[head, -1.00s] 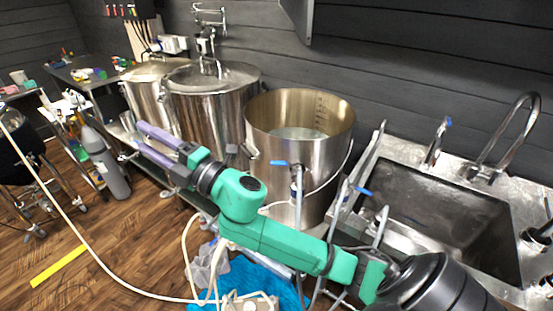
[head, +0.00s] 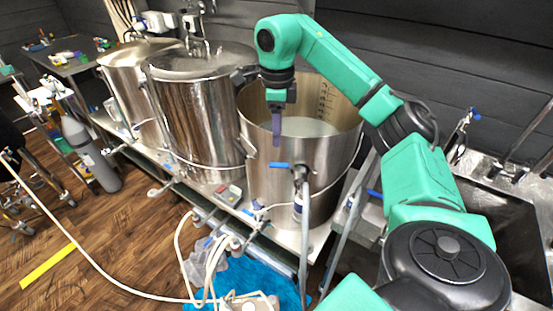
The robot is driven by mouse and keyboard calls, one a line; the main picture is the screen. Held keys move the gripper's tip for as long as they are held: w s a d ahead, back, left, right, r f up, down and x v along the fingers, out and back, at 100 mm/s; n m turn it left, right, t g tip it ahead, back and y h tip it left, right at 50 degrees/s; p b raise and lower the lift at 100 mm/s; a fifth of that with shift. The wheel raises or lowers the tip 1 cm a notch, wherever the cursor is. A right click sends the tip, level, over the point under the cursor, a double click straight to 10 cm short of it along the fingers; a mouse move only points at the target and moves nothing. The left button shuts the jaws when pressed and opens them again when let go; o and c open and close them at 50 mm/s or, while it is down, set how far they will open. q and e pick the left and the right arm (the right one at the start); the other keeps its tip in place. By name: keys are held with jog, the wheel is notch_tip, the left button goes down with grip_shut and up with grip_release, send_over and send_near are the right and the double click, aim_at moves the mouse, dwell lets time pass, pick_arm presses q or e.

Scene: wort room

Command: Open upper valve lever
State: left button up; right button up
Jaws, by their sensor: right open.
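The upper valve lever (head: 291,165) is a blue handle, lying roughly level on top of a metal pipe in front of the open steel pot (head: 255,185). A second blue lever (head: 374,193) sits lower right on another pipe. My right gripper (head: 277,140) points down in front of the pot's opening, with purple fingers seen nearly edge-on, one covering the other. It is open and empty. In the picture its fingertips are just above the left end of the upper lever; I cannot tell the gap in depth. My left gripper is not in view.
Two lidded steel kettles (head: 201,110) stand left of the open pot on a metal bench. A sink (head: 490,225) is at the right, partly behind my arm. Hoses (head: 205,270) and a blue cloth (head: 265,278) lie below. A grey gas cylinder (head: 90,155) stands at the left.

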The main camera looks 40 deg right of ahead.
notch_tip(320, 180, down, 3)
jog(key=p, duration=0.2)
send_over(277, 164)
notch_tip(277, 164, down, 5)
jog(key=shift+s+d+r, duration=0.1)
jog(key=shift+r, duration=0.05)
jog(key=f, duration=0.2)
jog(key=shift+w+d+f, duration=0.25)
jog(key=shift+f, duration=0.1)
jog(key=shift+s+a+f, duration=0.1)
jog(key=shift+s+a, duration=0.05)
jog(key=shift+a, duration=0.05)
jog(key=shift+s+a, duration=0.15)
jog(key=shift+a, duration=0.1)
jog(key=c, duration=0.3)
jog(key=shift+d, duration=0.15)
jog(key=c, duration=0.5)
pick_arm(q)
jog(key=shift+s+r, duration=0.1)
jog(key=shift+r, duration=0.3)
pick_arm(e)
grip_shut()
